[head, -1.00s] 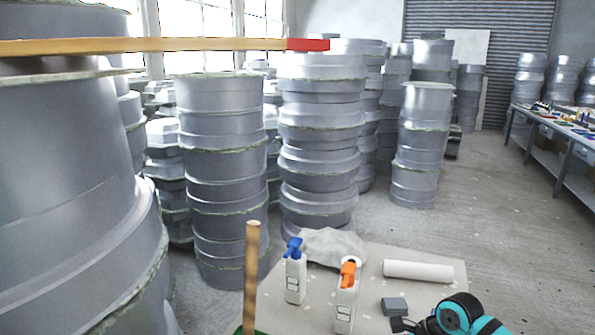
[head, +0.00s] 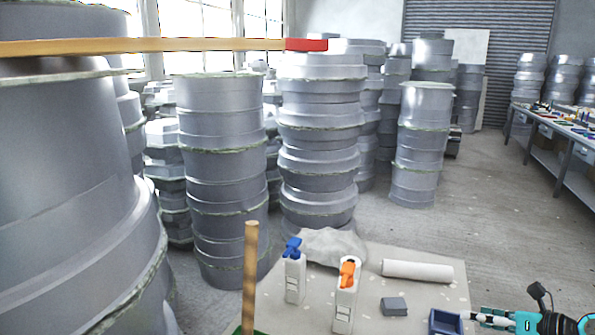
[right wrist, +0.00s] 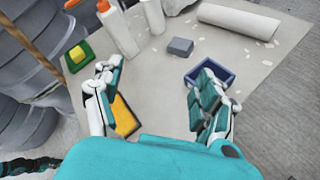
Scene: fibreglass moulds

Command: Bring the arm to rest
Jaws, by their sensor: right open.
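My right gripper (head: 482,317) is at the lower right of the head view, over the right edge of the table. In the right wrist view its two fingers (right wrist: 155,85) are spread apart with nothing between them. The right finger overlaps a dark blue tray (right wrist: 222,73), which also shows in the head view (head: 446,323). I cannot tell whether they touch. My left gripper is not in view.
The table (head: 420,298) holds a blue-topped spray bottle (head: 294,275), an orange-topped one (head: 345,300), a white roll (head: 417,270), a grey block (head: 394,306) and a grey cloth (head: 333,244). Tall mould stacks (head: 222,170) stand behind. Open floor (head: 500,215) lies to the right.

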